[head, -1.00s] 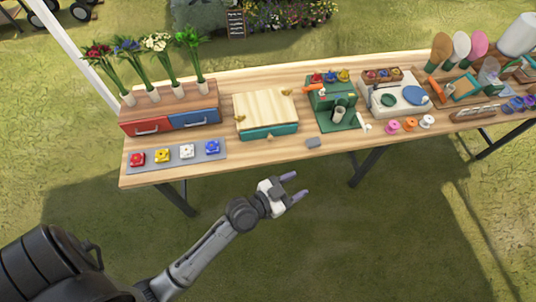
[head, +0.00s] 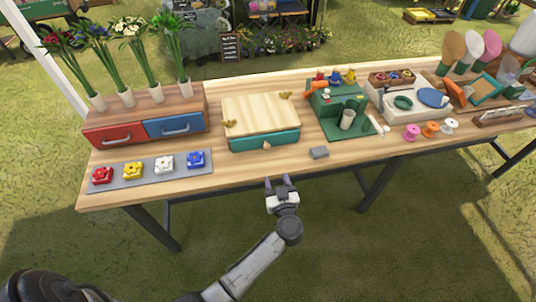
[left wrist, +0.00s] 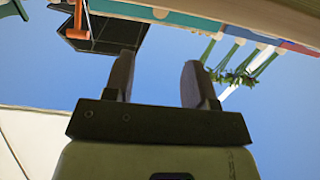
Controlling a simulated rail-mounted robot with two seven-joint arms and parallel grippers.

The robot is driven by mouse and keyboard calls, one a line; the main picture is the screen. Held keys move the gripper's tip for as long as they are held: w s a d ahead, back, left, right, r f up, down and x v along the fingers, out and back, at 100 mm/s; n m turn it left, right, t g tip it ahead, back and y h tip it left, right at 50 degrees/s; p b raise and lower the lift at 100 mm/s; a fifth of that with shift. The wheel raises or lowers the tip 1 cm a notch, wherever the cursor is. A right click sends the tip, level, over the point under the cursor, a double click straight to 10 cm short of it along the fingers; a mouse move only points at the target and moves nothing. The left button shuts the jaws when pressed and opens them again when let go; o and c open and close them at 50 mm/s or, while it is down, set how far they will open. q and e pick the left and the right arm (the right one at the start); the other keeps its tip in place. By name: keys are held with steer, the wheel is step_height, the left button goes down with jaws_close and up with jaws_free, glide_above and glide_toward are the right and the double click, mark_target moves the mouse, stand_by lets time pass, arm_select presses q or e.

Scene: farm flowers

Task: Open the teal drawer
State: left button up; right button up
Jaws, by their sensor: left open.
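The teal drawer (head: 250,144) is the front of a low box with a pale wooden top (head: 260,113), at the middle of the table. It looks closed. A small wooden knob (head: 267,145) sits on its front. My left gripper (head: 278,183) is open and empty, in front of the table edge, below and slightly right of the knob in the head view. In the left wrist view, my left gripper (left wrist: 157,68) shows two spread fingers with nothing between them. A teal strip (left wrist: 195,21) with a pale knob (left wrist: 160,13) shows beyond them, near the top. My right gripper is out of view.
Red (head: 113,133) and blue (head: 174,125) drawers stand left of the box, with flowers above. A grey tray (head: 144,172) of coloured blocks lies before them. A small grey block (head: 319,153) and a green stand (head: 340,105) are to the right. Table in front of the drawer is clear.

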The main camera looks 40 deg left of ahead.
mark_target(267, 147)
arm_select(q)
steer(key=b+x, duration=0.3)
steer(key=x, duration=0.9)
steer(key=shift+w, duration=0.1)
steer(key=shift+w+a, duration=0.3)
steer(key=shift+a, duration=0.1)
jaws_close()
